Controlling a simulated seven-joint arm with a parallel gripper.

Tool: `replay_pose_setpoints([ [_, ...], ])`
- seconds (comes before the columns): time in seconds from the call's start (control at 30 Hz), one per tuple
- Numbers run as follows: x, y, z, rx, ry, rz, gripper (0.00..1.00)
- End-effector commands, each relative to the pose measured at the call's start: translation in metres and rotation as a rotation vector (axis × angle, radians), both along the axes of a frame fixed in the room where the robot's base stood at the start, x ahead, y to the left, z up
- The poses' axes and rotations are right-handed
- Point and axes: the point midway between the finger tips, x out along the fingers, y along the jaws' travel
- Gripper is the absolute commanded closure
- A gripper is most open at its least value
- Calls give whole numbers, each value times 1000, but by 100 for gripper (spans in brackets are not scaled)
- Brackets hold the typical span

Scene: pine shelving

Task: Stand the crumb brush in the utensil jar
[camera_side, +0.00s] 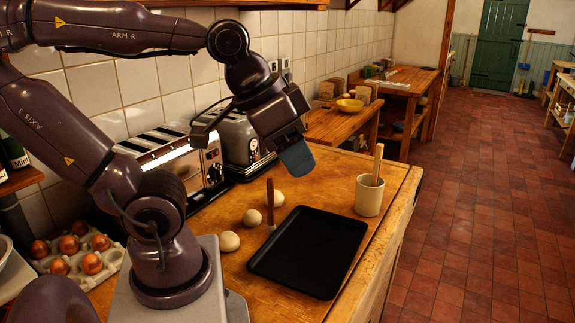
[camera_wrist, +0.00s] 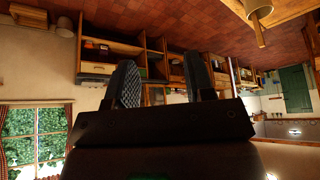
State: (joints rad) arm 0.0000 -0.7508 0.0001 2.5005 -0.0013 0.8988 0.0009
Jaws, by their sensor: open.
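The jar also shows at the top of the wrist view (camera_wrist: 260,10). My gripper (camera_side: 297,160) is above the worktop, higher than the brush and up-left of the jar. Its fingers are apart and empty in the wrist view (camera_wrist: 161,72); the brush is not visible there.
The black tray (camera_side: 308,252) lies flat on the worktop. Several pale dough balls (camera_side: 252,217) sit left of it. Two toasters (camera_side: 180,160) stand against the tiled wall behind my arm. An egg carton (camera_side: 75,250) is at lower left.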

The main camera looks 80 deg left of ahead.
Motion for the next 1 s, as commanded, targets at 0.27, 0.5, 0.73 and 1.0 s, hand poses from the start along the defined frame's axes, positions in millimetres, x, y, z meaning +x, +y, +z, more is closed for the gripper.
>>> replay_pose_setpoints([
  [0.27, 0, 0, 0, 0, 0, 0, 51],
  [0.5, 3, -4, -12, 0, 62, -19, 51],
  [0.73, 12, -3, -75, 67, 383, -82, 51],
  [1.0, -2, 28, -151, 328, 840, -219, 51],
])
